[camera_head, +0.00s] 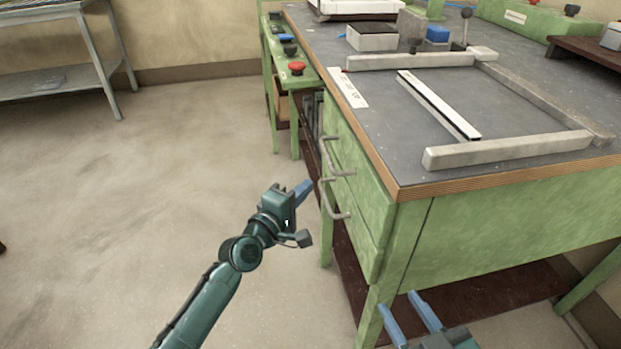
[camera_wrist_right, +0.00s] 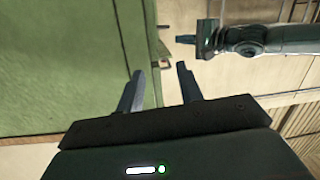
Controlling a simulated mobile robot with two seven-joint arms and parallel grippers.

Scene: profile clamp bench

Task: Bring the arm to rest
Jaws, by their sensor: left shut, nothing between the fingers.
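My left gripper (camera_head: 303,192) is at the left side of the green bench, near its metal drawer handles. Its blue fingers are shut with nothing between them. I cannot tell whether it touches a handle. My left arm also shows at the upper right of the right wrist view (camera_wrist_right: 186,39). My right gripper (camera_head: 407,306) is low in front of the bench, below the top. Its two fingers stand apart and are empty, as the right wrist view (camera_wrist_right: 158,88) also shows.
The green bench (camera_head: 500,220) has a dark top (camera_head: 390,130) with a metal frame and a pale profile. The drawer handles (camera_head: 338,200) stick out. A red button (camera_head: 296,67) sits on a side console. A grey shelf (camera_head: 55,85) stands far left. The floor (camera_head: 130,190) left is clear.

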